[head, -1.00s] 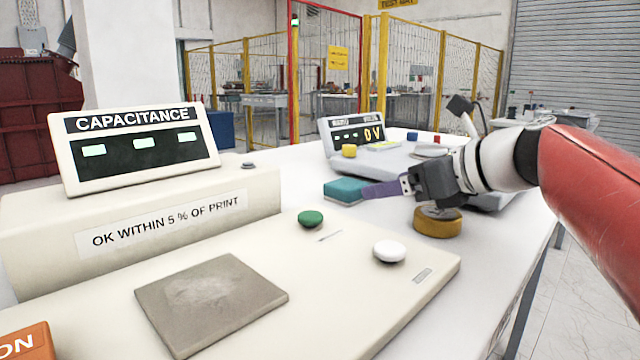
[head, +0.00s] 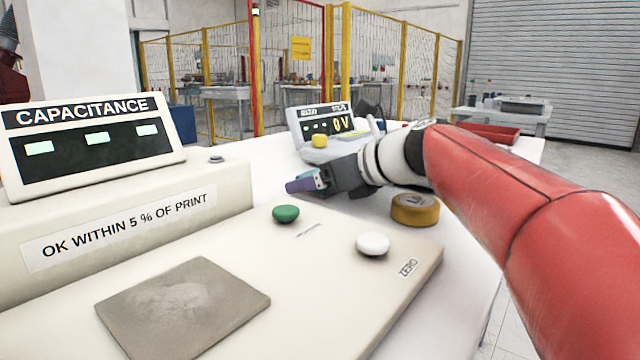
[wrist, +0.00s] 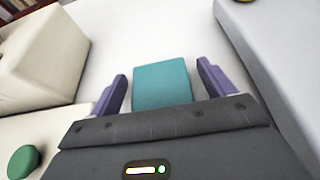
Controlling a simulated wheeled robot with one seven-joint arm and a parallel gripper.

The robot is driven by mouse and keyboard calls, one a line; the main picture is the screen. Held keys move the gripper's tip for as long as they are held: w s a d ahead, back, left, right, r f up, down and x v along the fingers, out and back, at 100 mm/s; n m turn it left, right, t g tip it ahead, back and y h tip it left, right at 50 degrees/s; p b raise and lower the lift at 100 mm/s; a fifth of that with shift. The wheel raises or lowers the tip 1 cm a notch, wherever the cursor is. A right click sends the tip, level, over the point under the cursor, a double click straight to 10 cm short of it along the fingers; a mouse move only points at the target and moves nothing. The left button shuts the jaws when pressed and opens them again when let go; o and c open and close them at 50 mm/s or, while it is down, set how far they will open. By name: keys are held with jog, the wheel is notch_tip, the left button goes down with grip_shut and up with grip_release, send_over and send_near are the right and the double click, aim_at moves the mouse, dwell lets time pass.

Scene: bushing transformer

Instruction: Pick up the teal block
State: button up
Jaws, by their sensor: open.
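The teal block (wrist: 162,82) shows in the wrist view between the two purple fingers of my gripper (wrist: 162,70), with a gap on each side. It reaches back close to the dark palm. In the head view my gripper (head: 304,182) is low over the white table, just beyond the cream panel. There the fingers and gripper body hide most of the block; a small teal patch (head: 322,178) shows at the fingers. My gripper is open and the block is not clamped.
A cream capacitance tester (head: 120,210) stands left, with a green button (head: 286,213) and a white button (head: 373,243) on its panel. A brown-yellow roll (head: 415,209) sits under my wrist.

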jog(key=c, duration=1.1)
jog(key=shift+r, duration=0.1)
